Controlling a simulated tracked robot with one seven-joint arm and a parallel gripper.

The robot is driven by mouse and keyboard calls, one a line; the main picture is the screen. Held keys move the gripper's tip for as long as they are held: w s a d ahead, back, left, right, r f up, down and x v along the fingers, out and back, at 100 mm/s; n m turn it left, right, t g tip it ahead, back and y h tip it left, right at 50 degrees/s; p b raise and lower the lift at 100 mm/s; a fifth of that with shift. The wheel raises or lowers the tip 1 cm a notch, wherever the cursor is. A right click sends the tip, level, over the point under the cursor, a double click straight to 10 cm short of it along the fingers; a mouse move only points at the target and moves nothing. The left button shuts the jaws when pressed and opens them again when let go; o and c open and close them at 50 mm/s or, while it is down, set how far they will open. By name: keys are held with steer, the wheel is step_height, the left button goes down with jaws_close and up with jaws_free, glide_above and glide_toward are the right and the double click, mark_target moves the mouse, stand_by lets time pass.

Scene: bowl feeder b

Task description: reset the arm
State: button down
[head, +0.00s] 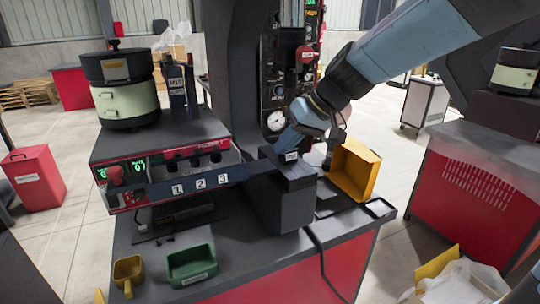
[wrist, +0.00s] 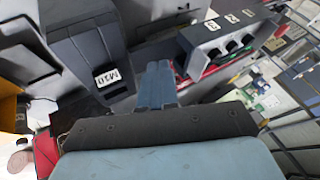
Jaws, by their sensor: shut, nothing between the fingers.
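My arm comes in from the upper right of the head view, and my gripper (head: 281,146) sits just above and behind a dark grey box with a white label (head: 283,205). In the wrist view my gripper's blue fingers (wrist: 158,70) are together, with nothing visible between them. The labelled dark box (wrist: 90,45) is to their left there. The dark feeder unit with number plates 1, 2 and 3 (wrist: 222,32) is to their right; it also shows in the head view (head: 160,192). Whether my fingertips touch anything is not clear.
An orange-yellow open bin (head: 367,178) stands right of the dark box, close to my wrist. A green tray (head: 191,266) and a small mustard-yellow container (head: 128,271) sit at the bench front. A bowl feeder (head: 128,103) stands on the left unit. A cable crosses the bench.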

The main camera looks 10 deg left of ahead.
steer(key=v, duration=0.5)
steer(key=s+d+m+t+h, duration=0.1)
steer(key=s+d, duration=0.3)
steer(key=d, duration=0.4)
steer(key=s+d+f+m+t+h, duration=0.1)
steer(key=s+d+m+h, duration=0.3)
steer(key=d, duration=0.4)
steer(key=s+d+m+t+h, duration=0.2)
steer(key=s+d, duration=0.3)
steer(key=d, duration=0.3)
steer(key=shift+f+m+t, duration=0.3)
steer(key=shift+f, duration=0.1)
steer(key=shift+s, duration=0.1)
